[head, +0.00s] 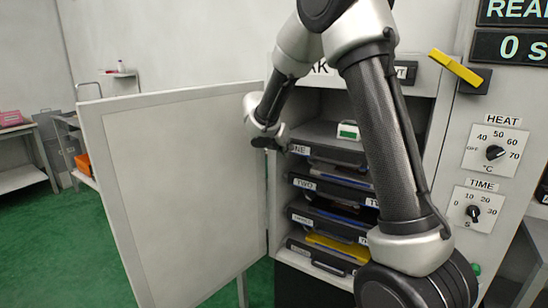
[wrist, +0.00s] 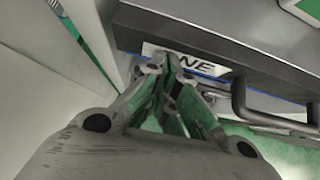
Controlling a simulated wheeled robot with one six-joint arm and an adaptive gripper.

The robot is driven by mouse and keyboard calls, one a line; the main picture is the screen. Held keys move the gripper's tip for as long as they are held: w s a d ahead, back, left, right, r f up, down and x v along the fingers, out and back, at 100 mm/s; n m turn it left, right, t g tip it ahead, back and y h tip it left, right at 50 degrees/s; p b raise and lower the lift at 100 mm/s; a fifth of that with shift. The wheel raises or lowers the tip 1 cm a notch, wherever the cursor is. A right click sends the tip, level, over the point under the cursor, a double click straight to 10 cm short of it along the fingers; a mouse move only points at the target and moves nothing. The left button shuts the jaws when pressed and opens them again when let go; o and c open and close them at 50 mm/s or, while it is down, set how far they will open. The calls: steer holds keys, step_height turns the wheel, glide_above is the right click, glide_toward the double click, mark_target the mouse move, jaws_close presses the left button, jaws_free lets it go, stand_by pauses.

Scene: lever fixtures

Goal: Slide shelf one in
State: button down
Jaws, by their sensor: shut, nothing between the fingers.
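Shelf one is the top shelf (head: 325,153) in the open cabinet, dark grey with a white ONE label at its left front. Its flat top shows, with a green and white block near the back. My gripper (head: 280,140) is at the shelf's left front corner. In the wrist view the closed fingertips (wrist: 168,65) point at the front face of shelf one (wrist: 215,45) and cover the start of its label. They look very close to it; I cannot tell if they touch. A black handle (wrist: 265,115) is right of the fingers. My arm hides the shelf's right part.
The open cabinet door (head: 175,195) stands left of my gripper, close beside it. Shelf two (head: 330,188) and more labelled shelves sit below. The HEAT dial (head: 495,153), TIME dial (head: 473,212) and a yellow lever (head: 455,68) are on the right panel.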

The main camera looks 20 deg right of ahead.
mark_target(295, 138)
steer(key=w+d, duration=0.1)
steer(key=d, duration=0.1)
steer(key=w+d, duration=0.3)
steer(key=d, duration=0.1)
steer(key=shift+w, duration=0.3)
steer(key=shift+w+d+r, duration=0.1)
steer(key=shift+w+d, duration=0.2)
steer(key=shift+d, duration=0.05)
